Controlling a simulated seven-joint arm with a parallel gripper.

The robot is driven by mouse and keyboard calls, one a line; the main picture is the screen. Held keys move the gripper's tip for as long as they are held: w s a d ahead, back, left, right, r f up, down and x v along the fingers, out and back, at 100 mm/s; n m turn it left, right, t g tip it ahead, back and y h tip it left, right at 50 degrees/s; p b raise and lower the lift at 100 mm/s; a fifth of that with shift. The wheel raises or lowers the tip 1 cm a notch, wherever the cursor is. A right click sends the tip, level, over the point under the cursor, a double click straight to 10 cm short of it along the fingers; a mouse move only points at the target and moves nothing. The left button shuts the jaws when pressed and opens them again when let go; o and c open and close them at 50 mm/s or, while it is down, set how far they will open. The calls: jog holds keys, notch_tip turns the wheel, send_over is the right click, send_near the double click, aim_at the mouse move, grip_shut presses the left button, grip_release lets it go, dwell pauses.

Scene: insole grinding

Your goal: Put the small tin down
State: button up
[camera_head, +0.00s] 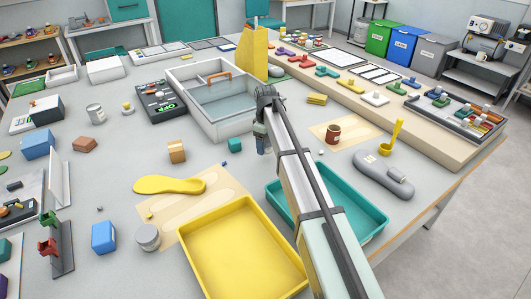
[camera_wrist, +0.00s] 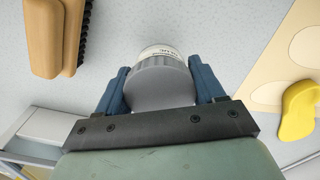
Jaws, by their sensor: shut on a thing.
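The small tin (camera_wrist: 160,78) has a ribbed grey lid and a white label band. It sits between the two blue fingers of my gripper (camera_wrist: 162,85) in the wrist view, and the gripper is shut on it. I cannot tell whether the tin touches the table. In the head view my arm covers much of the middle of the table, and I cannot make out the held tin there.
In the wrist view a wooden brush (camera_wrist: 55,38) lies at upper left and a yellow insole (camera_wrist: 298,110) at right. In the head view a yellow tray (camera_head: 240,250), a teal tray (camera_head: 372,222) and a white basin (camera_head: 195,112) surround my arm. Grey table shows between them.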

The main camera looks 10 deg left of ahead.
aim_at(266, 151)
jog(key=shift+f, duration=2.1)
jog(key=shift+f, duration=0.15)
jog(key=o, duration=1.1)
notch_tip(266, 151, up, 12)
jog(key=shift+r, duration=0.2)
jog(key=shift+o, duration=0.4)
